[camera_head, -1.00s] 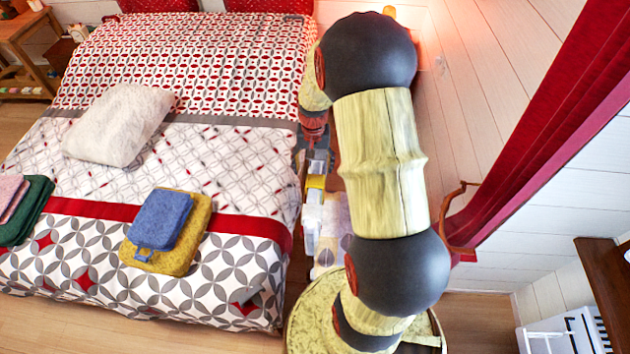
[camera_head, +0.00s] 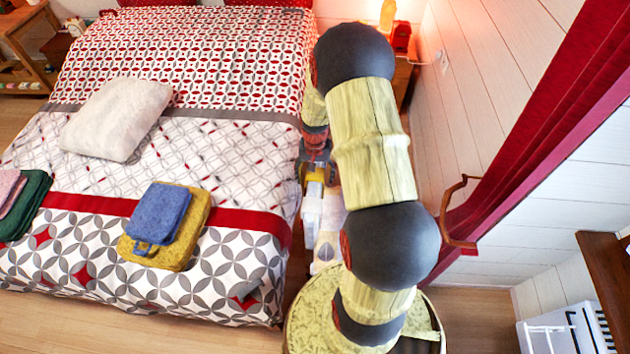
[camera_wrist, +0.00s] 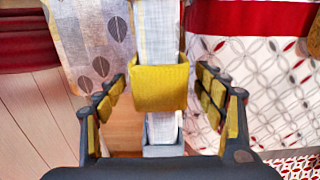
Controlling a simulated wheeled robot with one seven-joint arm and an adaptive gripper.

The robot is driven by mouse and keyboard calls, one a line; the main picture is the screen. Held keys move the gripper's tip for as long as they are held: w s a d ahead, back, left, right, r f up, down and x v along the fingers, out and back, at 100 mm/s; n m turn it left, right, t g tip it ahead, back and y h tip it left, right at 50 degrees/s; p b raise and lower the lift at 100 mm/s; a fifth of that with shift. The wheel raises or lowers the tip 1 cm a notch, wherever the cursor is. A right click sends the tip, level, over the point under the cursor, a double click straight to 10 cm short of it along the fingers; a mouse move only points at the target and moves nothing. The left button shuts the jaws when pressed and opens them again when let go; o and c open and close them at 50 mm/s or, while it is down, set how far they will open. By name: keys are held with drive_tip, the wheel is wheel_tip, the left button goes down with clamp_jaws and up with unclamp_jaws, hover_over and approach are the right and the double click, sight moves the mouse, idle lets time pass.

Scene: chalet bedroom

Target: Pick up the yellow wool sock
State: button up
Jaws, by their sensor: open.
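The yellow wool sock (camera_wrist: 160,88) appears as a yellow folded cloth draped around a pale upright strip, at the middle of the wrist view. It also shows as a small yellow patch beside the bed in the head view (camera_head: 317,175). My gripper (camera_wrist: 160,92) is open, with its dark, yellow-padded fingers on the left and right of the sock. Visible gaps separate both fingers from the cloth. In the head view, my arm partly hides the gripper and the narrow space around the sock.
The bed (camera_head: 75,255) stands close on the left, with a pillow (camera_head: 117,118) and folded blue (camera_head: 160,213) and yellow (camera_head: 185,255) towels on it. A patterned cloth (camera_wrist: 90,40) hangs beside the sock. The wall (camera_head: 510,120) and red curtain (camera_head: 540,130) are on the right.

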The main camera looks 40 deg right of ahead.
drive_tip(key=shift+c, duration=0.8)
drive_tip(key=c, duration=1.1)
drive_tip(key=shift+r, duration=0.15)
wheel_tip(320, 180, up, 18)
drive_tip(key=p, duration=0.3)
